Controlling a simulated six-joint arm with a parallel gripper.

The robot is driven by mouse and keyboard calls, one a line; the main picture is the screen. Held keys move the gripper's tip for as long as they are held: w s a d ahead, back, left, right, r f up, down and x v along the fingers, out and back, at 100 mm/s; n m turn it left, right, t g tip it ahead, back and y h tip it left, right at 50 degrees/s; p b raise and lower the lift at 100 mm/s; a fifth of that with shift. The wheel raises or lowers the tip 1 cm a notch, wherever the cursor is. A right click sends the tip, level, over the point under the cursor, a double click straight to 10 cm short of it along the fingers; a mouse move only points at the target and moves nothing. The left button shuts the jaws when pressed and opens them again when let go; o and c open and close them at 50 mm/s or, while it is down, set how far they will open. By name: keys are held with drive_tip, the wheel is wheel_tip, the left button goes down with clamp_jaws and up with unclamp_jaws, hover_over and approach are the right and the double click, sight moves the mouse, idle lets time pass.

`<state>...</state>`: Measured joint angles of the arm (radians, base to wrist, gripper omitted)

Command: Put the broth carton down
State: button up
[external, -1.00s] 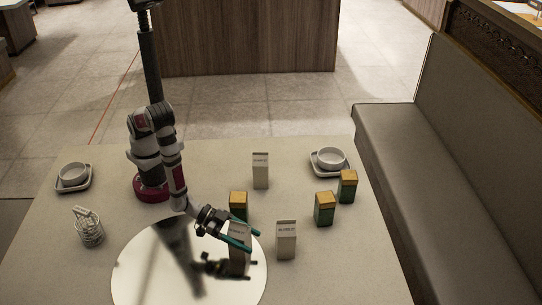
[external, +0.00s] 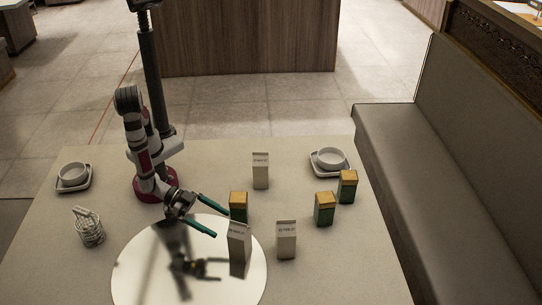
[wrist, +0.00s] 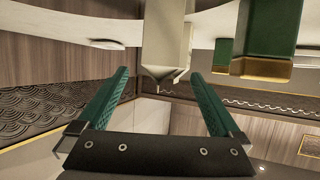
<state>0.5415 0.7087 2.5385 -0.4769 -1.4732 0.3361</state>
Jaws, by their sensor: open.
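A pale carton with small dark print (external: 239,248) stands upright on the right part of a round mirror-like disc (external: 140,285). I take it for the broth carton; its print is too small to read. My gripper (external: 221,221) is open, its teal fingers spread, just behind and left of the carton, apparently clear of it. In the wrist view, which looks upside down, a pale carton (wrist: 167,40) shows ahead between the open fingers (wrist: 159,74), beyond their tips. Similar pale cartons stand right of the disc (external: 286,240) and farther back (external: 260,172).
Green cartons with tan tops stand close behind the disc (external: 238,206) and at the right (external: 324,210), (external: 347,187). Stacked bowls sit at back left (external: 73,175) and back right (external: 329,159). A wire basket (external: 89,228) stands left. The front right table is clear.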

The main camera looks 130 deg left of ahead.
drive_tip(key=s+d+r+m+g+h, duration=0.4)
drive_tip(key=s+d+m+g+h, duration=0.1)
drive_tip(key=d+g+h, duration=0.15)
drive_tip(key=s+a+r+m+g+y, duration=0.1)
drive_tip(key=s+a+r+m+g, duration=0.1)
drive_tip(key=s+a, duration=0.4)
drive_tip(key=s+a+r+m+g+y, duration=0.2)
drive_tip(key=s+a+r, duration=0.4)
drive_tip(key=s, duration=0.8)
drive_tip(key=shift+a+m+g, duration=0.5)
drive_tip(key=shift+a+g, duration=0.15)
drive_tip(key=shift+g, duration=0.4)
drive_tip(key=shift+f, duration=0.1)
